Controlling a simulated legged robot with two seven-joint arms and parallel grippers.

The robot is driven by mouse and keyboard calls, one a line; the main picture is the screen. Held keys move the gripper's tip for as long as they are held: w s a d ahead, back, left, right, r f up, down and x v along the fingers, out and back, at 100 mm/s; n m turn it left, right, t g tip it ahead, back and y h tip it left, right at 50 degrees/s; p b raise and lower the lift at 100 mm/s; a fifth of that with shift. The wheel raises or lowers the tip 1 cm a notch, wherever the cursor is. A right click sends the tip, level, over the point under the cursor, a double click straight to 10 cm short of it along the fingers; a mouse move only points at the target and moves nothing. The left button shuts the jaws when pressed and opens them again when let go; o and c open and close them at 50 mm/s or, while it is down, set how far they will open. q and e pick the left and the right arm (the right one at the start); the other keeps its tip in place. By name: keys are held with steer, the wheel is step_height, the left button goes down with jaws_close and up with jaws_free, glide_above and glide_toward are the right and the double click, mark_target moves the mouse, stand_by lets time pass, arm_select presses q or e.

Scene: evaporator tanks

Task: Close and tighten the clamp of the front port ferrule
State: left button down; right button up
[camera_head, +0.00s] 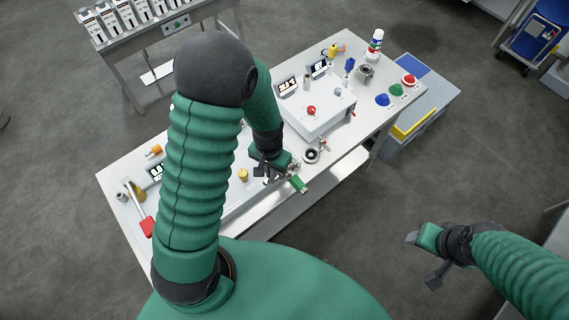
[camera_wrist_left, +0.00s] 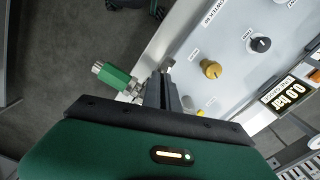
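My left gripper (camera_head: 272,168) is at the front edge of the white panel unit, beside metal fittings (camera_head: 293,167) with a green valve handle (camera_head: 298,184). In the left wrist view the dark fingers (camera_wrist_left: 165,90) look close together, next to the silver fitting, and the green handle (camera_wrist_left: 113,77) is to their left. A small grey metal piece (camera_wrist_left: 167,62) is at their tips. The ferrule and its clamp are too small and partly hidden, so I cannot tell whether the clamp is closed or gripped. My right gripper (camera_head: 424,259) is open and empty, away from the table.
The panel has a yellow knob (camera_wrist_left: 211,69), a black knob (camera_wrist_left: 260,44) and a display (camera_wrist_left: 287,91). A second unit with a red knob (camera_head: 311,111) stands farther right on the table (camera_head: 345,165). A round fitting (camera_head: 311,155) lies near the gripper.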

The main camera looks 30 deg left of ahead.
arm_select(q)
steer(key=shift+w, duration=0.1)
steer(key=shift+m, duration=1.1)
